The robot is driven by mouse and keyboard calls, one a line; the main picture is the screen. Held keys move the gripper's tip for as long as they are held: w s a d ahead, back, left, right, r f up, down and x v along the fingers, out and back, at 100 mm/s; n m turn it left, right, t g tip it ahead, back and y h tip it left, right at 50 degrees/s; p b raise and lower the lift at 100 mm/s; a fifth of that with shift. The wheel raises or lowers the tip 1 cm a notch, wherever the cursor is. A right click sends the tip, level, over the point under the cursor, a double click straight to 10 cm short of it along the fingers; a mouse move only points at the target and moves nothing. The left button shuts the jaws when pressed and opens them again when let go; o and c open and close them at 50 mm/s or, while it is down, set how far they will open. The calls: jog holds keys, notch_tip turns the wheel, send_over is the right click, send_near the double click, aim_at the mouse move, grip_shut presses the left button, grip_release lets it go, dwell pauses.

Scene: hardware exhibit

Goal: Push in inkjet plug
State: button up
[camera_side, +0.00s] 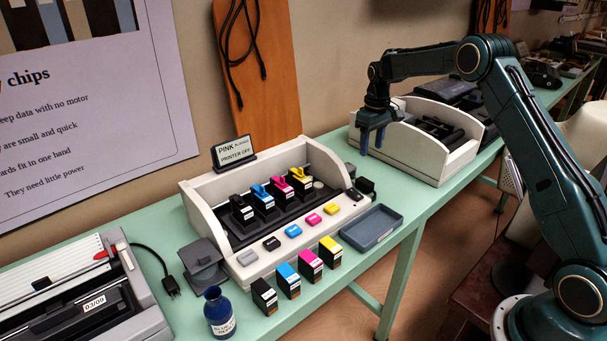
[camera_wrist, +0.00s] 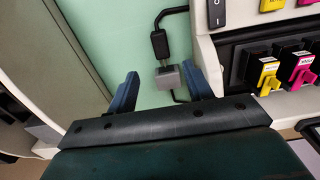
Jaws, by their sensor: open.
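The black inkjet plug (camera_wrist: 160,44) lies on the green bench beside the printer's right end, on a black cable. A grey block-shaped socket (camera_wrist: 170,77) sits right behind it, with its own cord. A short pale strip shows between plug and socket; I cannot tell how far the plug is inserted. In the side view the plug (camera_side: 366,186) and the grey socket (camera_side: 350,170) are small and dark. My gripper (camera_side: 371,150) is open and empty, pointing down above the bench, higher than the plug. In the wrist view my fingers (camera_wrist: 160,70) straddle the socket in the picture.
The inkjet printer (camera_side: 326,156) with coloured cartridges stands left of the plug; its black switch (camera_wrist: 217,13) is close by. A white open-topped box (camera_side: 466,158) stands on the right. A grey tray (camera_side: 371,228) lies in front.

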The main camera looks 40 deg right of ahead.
aim_at(366, 182)
notch_tip(366, 182, down, 12)
jog(key=shift+f, duration=0.25)
dwell(0.4)
jog(key=shift+c, duration=0.4)
grip_shut()
